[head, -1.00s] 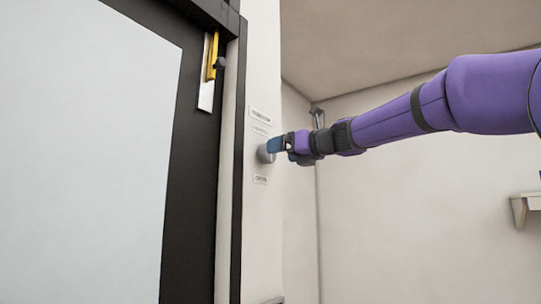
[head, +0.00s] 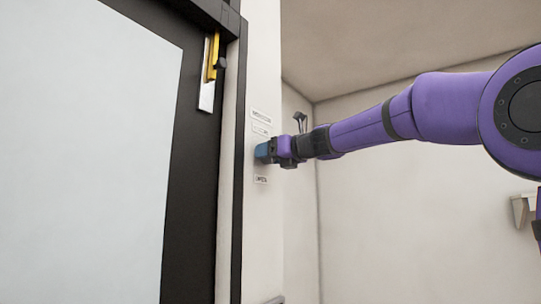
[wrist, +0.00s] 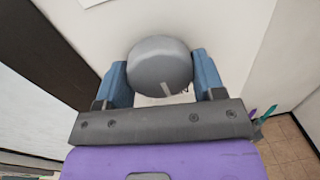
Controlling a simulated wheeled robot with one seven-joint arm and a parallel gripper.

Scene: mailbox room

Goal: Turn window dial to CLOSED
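The window dial (wrist: 160,65) is a round grey knob on the white wall, with a pale mark low on its face in the wrist view. My gripper (wrist: 161,75) has its two blue fingers on opposite sides of the dial. The fingers are spread apart, with narrow gaps seeming to show beside the knob; contact is not clear. In the head view my gripper (head: 262,153) covers the dial. Small labels (head: 261,121) sit above it and another label (head: 261,180) below; their words are too small to read surely.
A dark-framed door or window panel (head: 192,190) with a yellow and silver handle (head: 209,75) stands left of the dial. A wall corner lies behind my arm. A small bracket (head: 522,208) is on the right wall. The space below my arm is clear.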

